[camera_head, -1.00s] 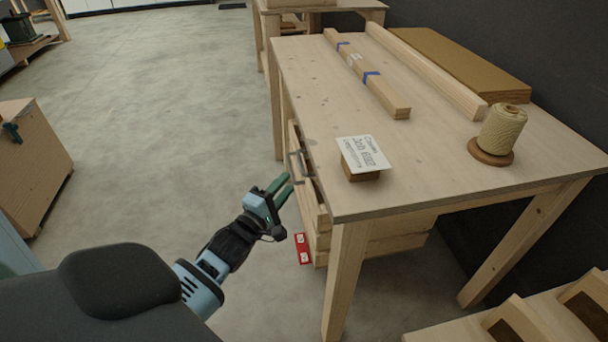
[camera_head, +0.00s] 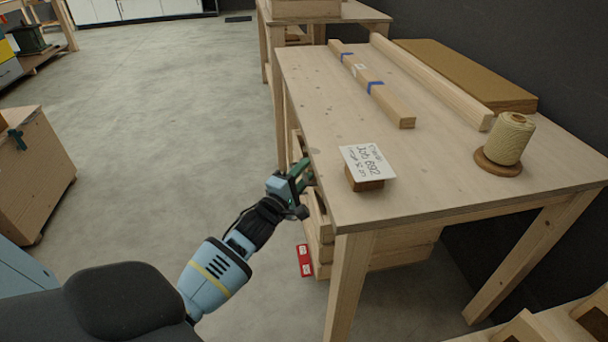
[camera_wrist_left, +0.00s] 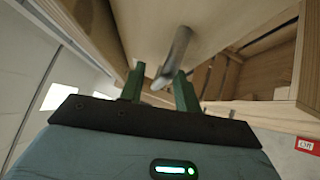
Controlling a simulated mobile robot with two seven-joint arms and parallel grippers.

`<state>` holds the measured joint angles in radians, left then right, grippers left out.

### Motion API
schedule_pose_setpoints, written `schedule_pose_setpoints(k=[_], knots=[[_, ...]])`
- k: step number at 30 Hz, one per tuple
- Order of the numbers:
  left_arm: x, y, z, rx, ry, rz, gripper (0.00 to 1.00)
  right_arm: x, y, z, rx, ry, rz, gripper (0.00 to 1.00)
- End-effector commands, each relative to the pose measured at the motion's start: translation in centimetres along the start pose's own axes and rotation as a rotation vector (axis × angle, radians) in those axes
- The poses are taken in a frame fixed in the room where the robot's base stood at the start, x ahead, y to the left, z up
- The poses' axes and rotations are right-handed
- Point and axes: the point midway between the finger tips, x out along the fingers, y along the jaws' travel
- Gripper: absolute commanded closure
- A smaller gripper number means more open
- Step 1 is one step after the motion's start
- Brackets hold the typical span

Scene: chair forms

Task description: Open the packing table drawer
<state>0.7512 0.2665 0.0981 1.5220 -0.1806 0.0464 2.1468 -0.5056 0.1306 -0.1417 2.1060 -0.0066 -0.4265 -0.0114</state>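The packing table (camera_head: 330,130) is a pale wooden table on the right in the head view. Its drawer (camera_head: 320,215) sits under the left edge of the top, mostly hidden by the tabletop and my gripper. In the left wrist view the drawer's grey metal handle (camera_wrist_left: 174,55) lies between the two green fingers. My left gripper (camera_head: 302,175) is at the drawer front; in the wrist view its fingers (camera_wrist_left: 158,88) stand apart on either side of the handle, and a firm grip cannot be made out. My right gripper is not in view.
On the tabletop are a card on a wooden block (camera_head: 365,165), a taped wood strip (camera_head: 370,82) and a twine spool (camera_head: 510,140). A red label (camera_head: 304,260) shows low beside the table. A wooden crate (camera_head: 30,170) stands at left; open floor lies between.

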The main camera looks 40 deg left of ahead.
Motion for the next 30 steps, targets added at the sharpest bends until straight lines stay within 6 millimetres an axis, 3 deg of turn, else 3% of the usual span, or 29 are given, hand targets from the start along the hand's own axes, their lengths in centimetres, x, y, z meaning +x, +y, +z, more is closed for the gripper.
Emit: schedule_pose_setpoints(k=[9,17,30], knots=[[0.23,0.02,0.0,0.001,0.0,0.0,0.67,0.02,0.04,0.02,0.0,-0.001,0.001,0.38],[0.21,0.01,0.0,0.001,0.0,0.0,1.0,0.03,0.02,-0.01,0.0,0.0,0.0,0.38],[-0.44,0.25,-0.64,0.002,0.001,-0.003,1.0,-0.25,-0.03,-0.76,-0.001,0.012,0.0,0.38]])
